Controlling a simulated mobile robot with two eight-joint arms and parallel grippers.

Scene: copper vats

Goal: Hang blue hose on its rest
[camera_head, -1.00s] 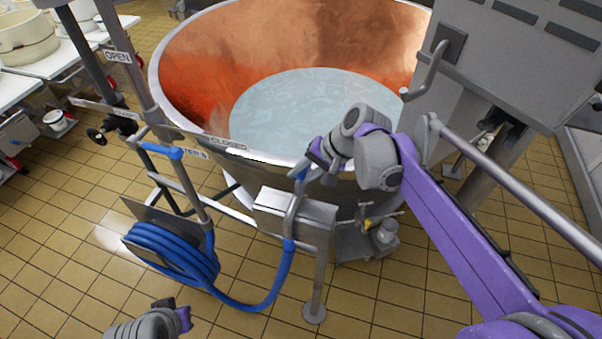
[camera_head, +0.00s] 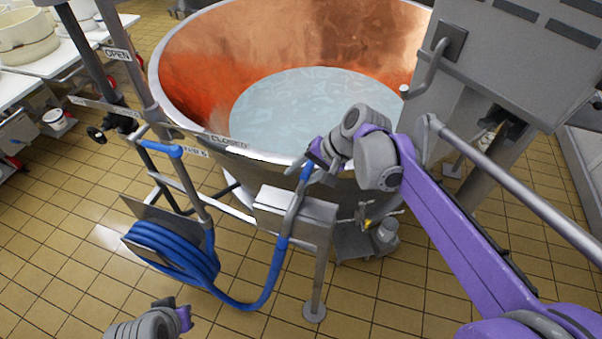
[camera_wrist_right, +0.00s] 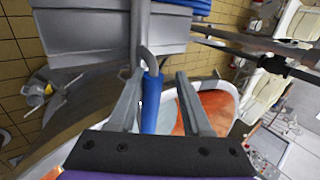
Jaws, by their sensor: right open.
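The blue hose (camera_head: 275,268) loops up from its coil (camera_head: 165,250) near the floor at left to a grey metal wand with a blue grip (camera_head: 306,172). The wand stands steeply in front of a steel box (camera_head: 296,203) at the vat's front edge; whether it hooks on there is unclear. My right gripper (camera_head: 322,172) is at the blue grip.
The copper vat (camera_head: 215,60) with pale liquid fills the middle. A grey control cabinet (camera_head: 530,60) stands at right. Pipes and valves with a blue handle (camera_head: 163,150) are at left. Tiled floor (camera_head: 60,255) is clear at lower left.

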